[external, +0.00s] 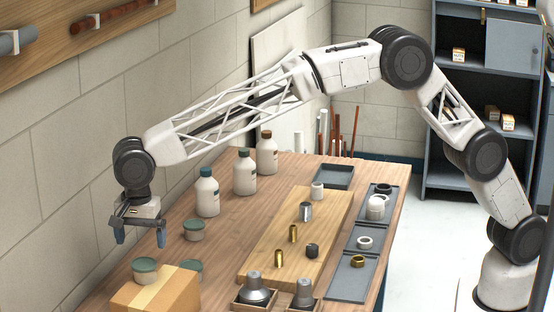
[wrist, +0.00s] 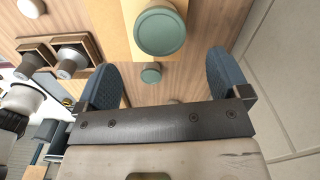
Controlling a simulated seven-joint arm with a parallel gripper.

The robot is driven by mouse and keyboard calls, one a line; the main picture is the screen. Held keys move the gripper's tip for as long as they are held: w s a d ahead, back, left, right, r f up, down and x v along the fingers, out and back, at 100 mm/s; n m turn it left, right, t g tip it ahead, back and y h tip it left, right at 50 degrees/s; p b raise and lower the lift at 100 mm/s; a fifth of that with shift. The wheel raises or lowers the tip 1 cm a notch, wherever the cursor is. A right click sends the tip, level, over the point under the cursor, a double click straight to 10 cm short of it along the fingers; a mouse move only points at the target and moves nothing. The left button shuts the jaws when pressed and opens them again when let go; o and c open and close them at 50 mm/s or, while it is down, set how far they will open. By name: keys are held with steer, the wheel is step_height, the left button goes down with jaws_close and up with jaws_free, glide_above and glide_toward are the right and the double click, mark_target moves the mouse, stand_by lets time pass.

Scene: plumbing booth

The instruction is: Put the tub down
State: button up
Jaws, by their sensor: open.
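A second tub (external: 194,230) stands on the wood behind the box. My gripper (external: 140,238) is open and empty, in the air above and behind the box, apart from the tubs. Its two fingers (wrist: 162,62) are spread in the wrist view.
Several white bottles (external: 207,193) stand along the wall side. A wooden board (external: 290,235) carries pipe fittings, with grey trays (external: 352,278) to its right. Cone-shaped pieces (external: 254,288) sit in small wooden holders at the front. Bare wood lies between bottles and board.

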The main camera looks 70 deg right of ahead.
mark_target(145, 261)
steer(key=shift+r, duration=2.35)
steer(key=s+d+r+n, duration=0.35)
steer(key=s+d, duration=0.35)
steer(key=d, duration=0.5)
steer(key=s+d+r+n+t, duration=0.1)
steer(key=s+d+r+n, duration=0.1)
steer(key=s+d+r, duration=0.55)
steer(key=s+d+r+n, duration=0.2)
steer(key=s+d, duration=0.6)
steer(key=d, duration=0.7)
steer(key=s+d+f+n+t, duration=0.1)
steer(key=s+d+n, duration=0.1)
steer(key=s+d, duration=0.55)
steer(key=s+d+f+n, duration=0.2)
steer(key=s+d, duration=0.3)
steer(key=s, duration=0.5)
steer(key=s+d+f+n, duration=0.2)
steer(key=s+d+f, duration=0.1)
steer(key=s, duration=0.6)
steer(key=s+d+f+n, duration=0.2)
steer(key=s+d+f, duration=0.2)
steer(key=s, duration=0.5)
steer(key=shift+s+f+t, duration=0.3)
steer(key=shift+f, duration=0.35)
